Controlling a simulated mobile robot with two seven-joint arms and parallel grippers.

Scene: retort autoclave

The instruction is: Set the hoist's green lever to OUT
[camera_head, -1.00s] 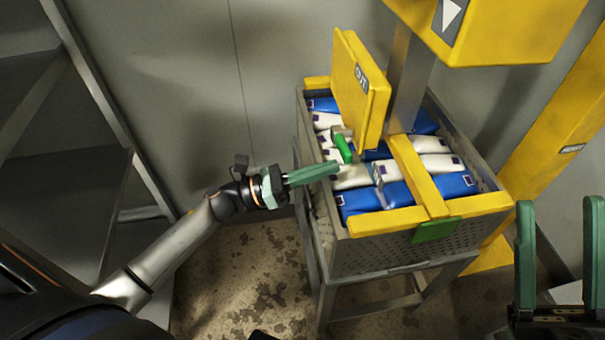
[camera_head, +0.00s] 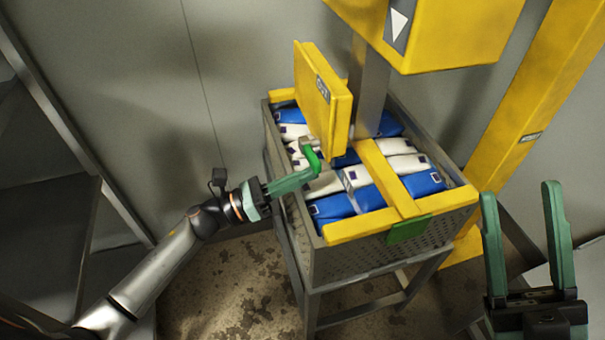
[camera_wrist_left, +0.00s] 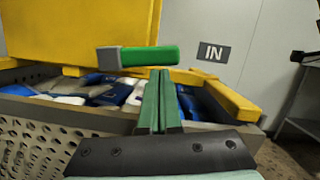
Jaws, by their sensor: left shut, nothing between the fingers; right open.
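The green lever (camera_head: 311,156) sits on the yellow hoist box (camera_head: 322,98), below the plate marked OUT (camera_head: 323,89). In the left wrist view the lever (camera_wrist_left: 148,56) lies sideways on a grey pivot, with an IN label (camera_wrist_left: 213,52) to its right. My left gripper (camera_head: 312,172) is shut and empty, its tips close to the lever's lower end. In the left wrist view its fingers (camera_wrist_left: 160,75) point up just below the lever; whether they touch cannot be told. My right gripper (camera_head: 520,190) is open and empty at the right.
A perforated metal basket (camera_head: 375,255) on a stand holds blue and white packs (camera_head: 415,185). A yellow frame (camera_head: 390,180) with a green tab (camera_head: 408,229) crosses its top. A yellow post (camera_head: 530,110) stands at right, grey shelving (camera_head: 45,230) at left.

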